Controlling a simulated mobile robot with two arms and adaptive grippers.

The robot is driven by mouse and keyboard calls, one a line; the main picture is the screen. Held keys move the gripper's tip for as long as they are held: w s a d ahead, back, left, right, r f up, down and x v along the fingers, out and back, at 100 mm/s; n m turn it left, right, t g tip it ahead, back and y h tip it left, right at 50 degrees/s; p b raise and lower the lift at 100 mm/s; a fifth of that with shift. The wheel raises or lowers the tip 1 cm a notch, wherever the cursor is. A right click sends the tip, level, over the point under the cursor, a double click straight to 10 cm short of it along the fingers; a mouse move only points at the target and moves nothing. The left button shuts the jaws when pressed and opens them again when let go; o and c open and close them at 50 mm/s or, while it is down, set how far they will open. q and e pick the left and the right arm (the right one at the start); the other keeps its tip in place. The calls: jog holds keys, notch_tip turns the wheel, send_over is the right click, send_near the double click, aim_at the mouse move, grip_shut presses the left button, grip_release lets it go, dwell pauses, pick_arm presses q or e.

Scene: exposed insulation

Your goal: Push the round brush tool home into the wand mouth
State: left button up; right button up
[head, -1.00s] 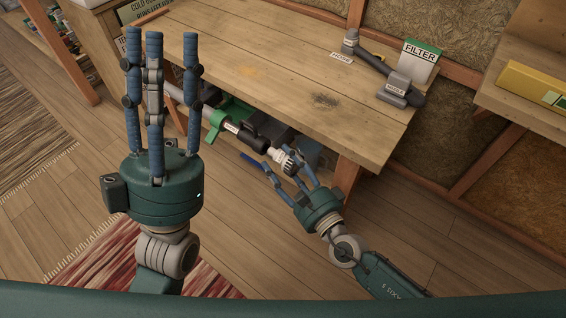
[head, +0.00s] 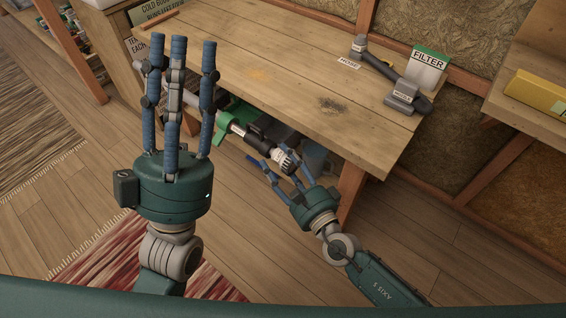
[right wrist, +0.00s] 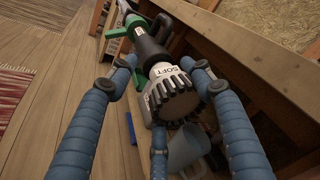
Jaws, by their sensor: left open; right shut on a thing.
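The round brush tool (head: 285,160) has a pale neck and a ring of dark bristles; its SOFT label shows in the right wrist view (right wrist: 182,97). My right gripper (head: 277,172) is shut on it, with blue fingers around its sides. The brush's neck points at the black wand mouth (head: 260,139) and lies in line with it. They look touching or nearly so; how deep the neck sits is unclear. The grey wand (head: 231,123) runs through a green holder (head: 220,122) beside the table edge.
The wooden table (head: 270,60) stands behind the wand. On it are a dark hose (head: 385,68), a grey nozzle piece (head: 402,95) and a FILTER box (head: 428,65). A bluish bucket (right wrist: 188,148) is below the brush.

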jog(key=shift+w+a, duration=0.3)
jog(key=shift+a, duration=0.15)
jog(key=o, duration=1.4)
jog(key=v, duration=1.2)
